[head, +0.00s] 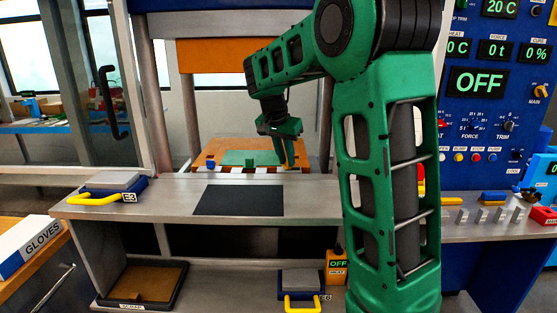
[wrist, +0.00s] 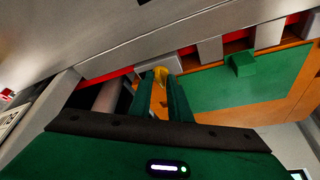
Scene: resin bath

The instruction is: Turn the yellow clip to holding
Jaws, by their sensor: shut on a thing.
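The yellow clip (wrist: 160,71) shows between my fingertips in the wrist view, at the edge of an orange board with a green middle (wrist: 235,88). My gripper (wrist: 161,83) is shut on the clip, one green finger on each side. The fingers hide much of the clip, so I cannot tell which way it is turned. In the head view my gripper (head: 288,150) reaches down to the right part of the same orange board (head: 212,149), behind the steel bench.
A small green block (wrist: 241,64) stands on the board beside the clip, and a blue piece (head: 211,163) lies at its left. Pale blocks line the near edge. A dark mat (head: 238,200) lies on the bench; a yellow-handled item (head: 95,198) sits left. The control panel (head: 490,110) stands right.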

